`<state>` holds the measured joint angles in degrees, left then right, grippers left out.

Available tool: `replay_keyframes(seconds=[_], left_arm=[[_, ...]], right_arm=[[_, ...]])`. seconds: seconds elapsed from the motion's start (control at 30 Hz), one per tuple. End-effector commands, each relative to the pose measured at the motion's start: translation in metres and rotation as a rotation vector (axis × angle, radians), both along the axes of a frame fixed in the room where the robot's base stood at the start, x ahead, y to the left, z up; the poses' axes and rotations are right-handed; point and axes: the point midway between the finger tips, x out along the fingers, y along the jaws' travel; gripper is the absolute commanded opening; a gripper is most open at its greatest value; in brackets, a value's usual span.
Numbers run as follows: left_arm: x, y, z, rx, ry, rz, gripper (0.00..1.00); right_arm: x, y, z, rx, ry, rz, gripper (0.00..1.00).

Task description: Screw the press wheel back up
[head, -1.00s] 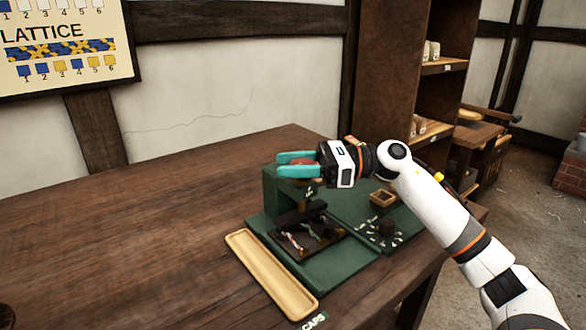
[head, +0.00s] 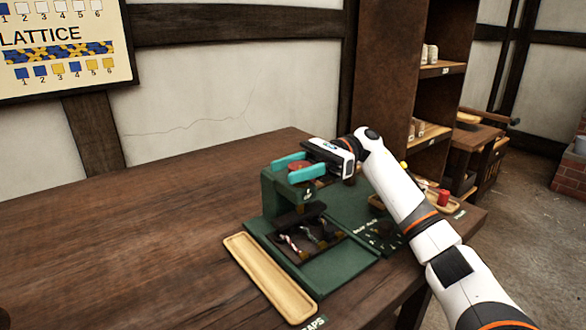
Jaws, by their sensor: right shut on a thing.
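The green press (head: 272,190) stands on its green base on the wooden table. Its red press wheel (head: 299,166) sits on top. My right gripper (head: 297,168) is at the wheel, with one teal finger on each side of it, shut on it. Below the press head, a dark block (head: 300,214) sits above a dark bed (head: 298,247) with several coloured strands lying in it. The gripper hides part of the wheel. My left gripper is not in view.
A long wooden tray (head: 268,277) lies in front of the press. A small red object (head: 443,197) stands on a tray at the table's right end. A shelf unit (head: 405,70) rises behind. The table's left side is clear.

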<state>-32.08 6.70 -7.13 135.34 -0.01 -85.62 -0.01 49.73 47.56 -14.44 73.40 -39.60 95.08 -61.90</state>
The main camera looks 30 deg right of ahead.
Motion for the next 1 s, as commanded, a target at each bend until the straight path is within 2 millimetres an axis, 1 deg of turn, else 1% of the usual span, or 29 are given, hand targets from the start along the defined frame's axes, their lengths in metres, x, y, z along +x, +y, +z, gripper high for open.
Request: replay_keyframes(seconds=[0.33, 0.37, 0.4, 0.47, 0.5, 0.73, 0.83, 0.93, 1.0], left_arm=[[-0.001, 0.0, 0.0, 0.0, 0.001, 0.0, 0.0], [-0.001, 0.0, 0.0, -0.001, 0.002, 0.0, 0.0], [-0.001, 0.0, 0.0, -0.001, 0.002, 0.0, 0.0], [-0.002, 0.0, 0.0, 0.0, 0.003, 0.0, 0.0], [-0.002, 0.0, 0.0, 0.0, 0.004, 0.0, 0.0], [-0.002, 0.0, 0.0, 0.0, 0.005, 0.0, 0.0], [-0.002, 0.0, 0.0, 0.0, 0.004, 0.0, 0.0], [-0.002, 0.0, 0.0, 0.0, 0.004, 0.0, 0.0], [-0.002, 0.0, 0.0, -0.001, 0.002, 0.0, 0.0]], right_arm=[[0.0, 0.001, -0.001, -0.001, 0.001, 0.004, 0.22], [0.0, 0.001, -0.001, -0.001, 0.001, 0.004, 0.48], [0.0, 0.001, -0.001, -0.001, 0.001, 0.004, 0.54], [0.0, 0.0, -0.001, -0.001, 0.001, 0.004, 0.64], [0.0, 0.0, -0.001, -0.001, 0.001, 0.003, 0.66], [0.0, 0.0, -0.001, -0.001, 0.0, 0.003, 0.66], [0.0, -0.004, 0.0, -0.001, 0.001, 0.002, 0.66], [0.001, -0.015, 0.0, -0.001, 0.001, -0.001, 0.66], [0.002, -0.028, 0.0, 0.0, 0.002, -0.002, 0.66]])
